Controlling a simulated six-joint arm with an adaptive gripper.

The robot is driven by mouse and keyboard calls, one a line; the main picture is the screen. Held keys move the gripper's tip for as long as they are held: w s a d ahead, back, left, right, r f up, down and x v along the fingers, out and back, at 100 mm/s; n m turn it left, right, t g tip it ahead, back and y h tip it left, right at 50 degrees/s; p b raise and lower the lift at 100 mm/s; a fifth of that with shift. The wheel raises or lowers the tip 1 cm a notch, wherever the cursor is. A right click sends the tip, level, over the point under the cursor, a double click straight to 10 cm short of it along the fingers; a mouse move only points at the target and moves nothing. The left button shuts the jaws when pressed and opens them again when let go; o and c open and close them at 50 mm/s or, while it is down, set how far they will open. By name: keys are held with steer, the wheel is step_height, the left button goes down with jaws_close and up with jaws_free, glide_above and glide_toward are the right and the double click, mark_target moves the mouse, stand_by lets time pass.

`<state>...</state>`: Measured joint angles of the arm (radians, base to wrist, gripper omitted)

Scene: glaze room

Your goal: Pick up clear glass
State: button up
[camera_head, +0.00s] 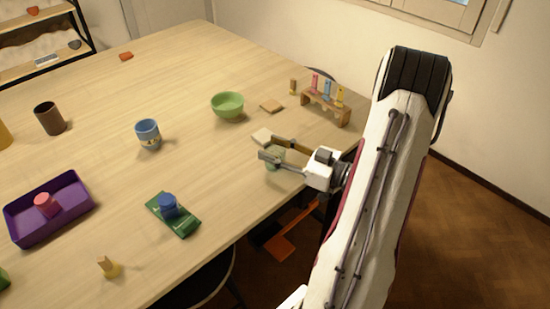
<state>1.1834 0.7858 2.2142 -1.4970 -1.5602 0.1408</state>
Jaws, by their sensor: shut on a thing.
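The clear glass (275,158) looks faintly greenish and stands near the right edge of the wooden table. My gripper (271,149) reaches in from the right, with one finger on the far side of the glass and one on the near side. It is shut on the glass. The near finger hides part of the glass. I cannot tell whether the base of the glass touches the table.
A wooden rack (325,106) with coloured pieces stands behind to the right, and a green bowl (228,106) behind to the left. A blue cup (148,134) stands left. Table between cup and gripper is clear.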

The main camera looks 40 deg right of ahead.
steer(key=shift+r, duration=0.15)
step_height(320, 180, up, 10)
stand_by(1.0)
